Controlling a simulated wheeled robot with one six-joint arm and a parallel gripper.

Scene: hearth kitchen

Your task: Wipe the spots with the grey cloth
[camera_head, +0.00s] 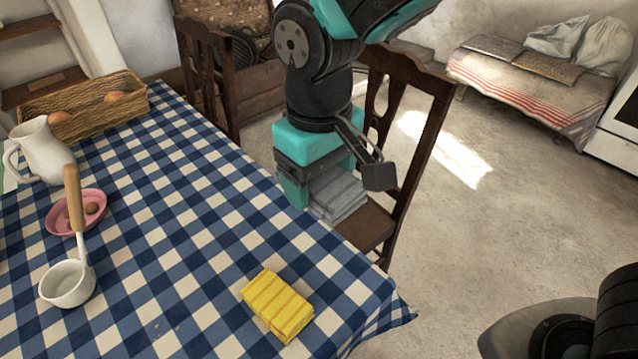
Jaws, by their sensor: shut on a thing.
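My gripper (322,180) points down at the right edge of the checked table. It is shut on the grey cloth (340,196), a folded stack of grey layers. The gripper hides part of the cloth. I cannot tell whether the cloth touches the table or hangs just above its edge. The spots are hard to make out on the blue and white check; a faint pale mark (157,326) may be one, near the front of the table.
A yellow folded cloth (278,304) lies near the front right corner of the table (190,235). A white ladle (68,284), a pink dish (62,222), a white jug (42,150) and a basket (128,92) line the left side. A wooden chair (408,150) stands against the right edge.

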